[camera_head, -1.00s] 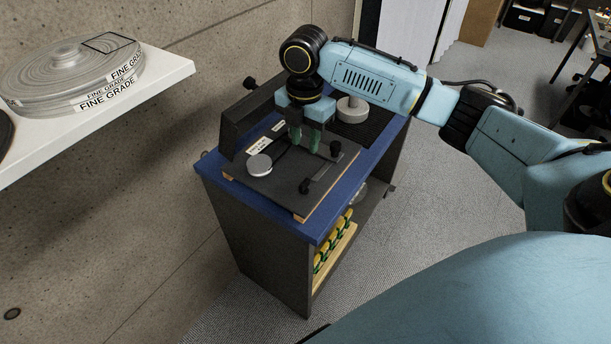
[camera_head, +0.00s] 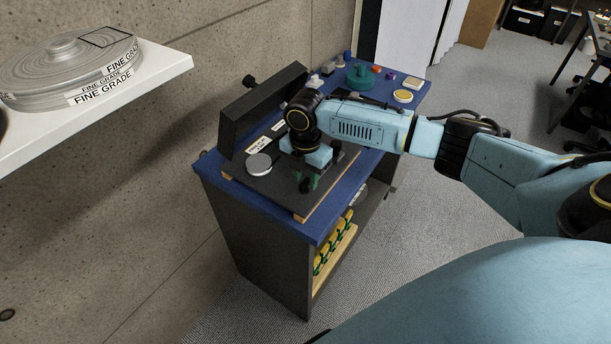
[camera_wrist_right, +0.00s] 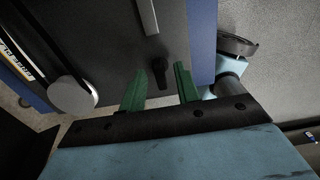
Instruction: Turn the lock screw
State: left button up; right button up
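The lock screw appears to be the small black knob (camera_head: 304,187) near the front edge of the dark plate on the blue-topped stand. In the right wrist view the black knob (camera_wrist_right: 159,70) sits at the end of a grey strip, just beyond and between my green fingertips. My right gripper (camera_head: 309,180) is low over the plate, at the knob; its fingers (camera_wrist_right: 159,84) are apart with a gap on both sides of the knob. No contact shows. A second black knob (camera_head: 336,147) stands farther back. My left gripper is not in view.
A silver disc (camera_head: 259,164) lies on the plate to the left. A dark upright housing (camera_head: 262,108) stands behind. A white shelf (camera_head: 165,72) with laps juts out at upper left.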

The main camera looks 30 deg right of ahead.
grip_shut()
dwell(0.3)
